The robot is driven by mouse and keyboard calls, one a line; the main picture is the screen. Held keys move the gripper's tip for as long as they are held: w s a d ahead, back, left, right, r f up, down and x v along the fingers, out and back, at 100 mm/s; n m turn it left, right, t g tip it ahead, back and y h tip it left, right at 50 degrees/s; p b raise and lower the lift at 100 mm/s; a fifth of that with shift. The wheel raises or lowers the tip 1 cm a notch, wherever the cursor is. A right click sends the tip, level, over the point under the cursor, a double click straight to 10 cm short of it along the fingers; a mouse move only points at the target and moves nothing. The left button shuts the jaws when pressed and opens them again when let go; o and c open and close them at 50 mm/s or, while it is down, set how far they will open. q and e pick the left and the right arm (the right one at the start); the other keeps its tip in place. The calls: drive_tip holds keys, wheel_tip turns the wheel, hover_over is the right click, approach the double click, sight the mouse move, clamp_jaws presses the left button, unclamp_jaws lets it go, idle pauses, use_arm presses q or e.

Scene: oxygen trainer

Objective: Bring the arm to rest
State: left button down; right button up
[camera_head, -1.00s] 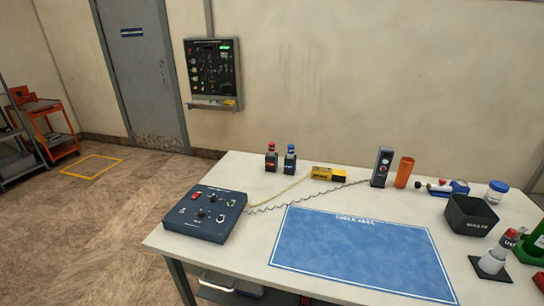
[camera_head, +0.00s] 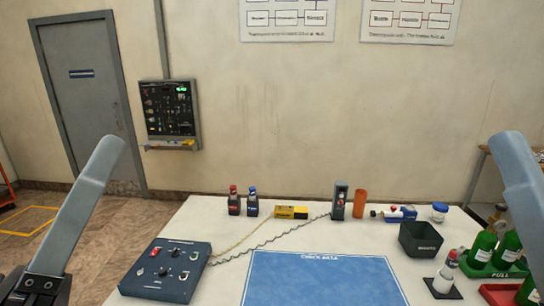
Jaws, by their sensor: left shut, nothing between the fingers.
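My left arm stands at the left edge of the head view as a blue-grey link. The dark end of it, with my left gripper (camera_head: 36,288), is at the bottom left corner, partly cut off by the frame. It is shut and empty, clear of the table and left of the dark blue control box (camera_head: 160,272). My right arm shows as a blue-grey link at the right edge. My right gripper is out of view.
The white table (camera_head: 225,240) holds a blue mat (camera_head: 320,280), two small bottles, a yellow device (camera_head: 291,212), an orange cup (camera_head: 360,204), a black bin (camera_head: 420,240) and green bottles (camera_head: 482,247) at the right. A wall panel (camera_head: 170,110) hangs behind.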

use_arm(q)
drive_tip(key=s+a+r+m+t+y, duration=0.1)
drive_tip(key=s+a+m+t+y, duration=0.15)
drive_tip(key=s+a+y, duration=0.35)
wheel_tip(320, 180, up, 39)
drive_tip(key=w+d+m+p, duration=0.1)
drive_tip(key=w+p, duration=0.2)
drive_tip(key=p, duration=3.5)
wheel_tip(320, 180, down, 34)
drive_tip(key=b, duration=3.3)
drive_tip(key=shift+s+d+r+y, duration=0.15)
drive_tip(key=shift+d+r+y, duration=0.1)
drive_tip(key=shift+y, duration=0.15)
drive_tip(key=shift+g, duration=0.25)
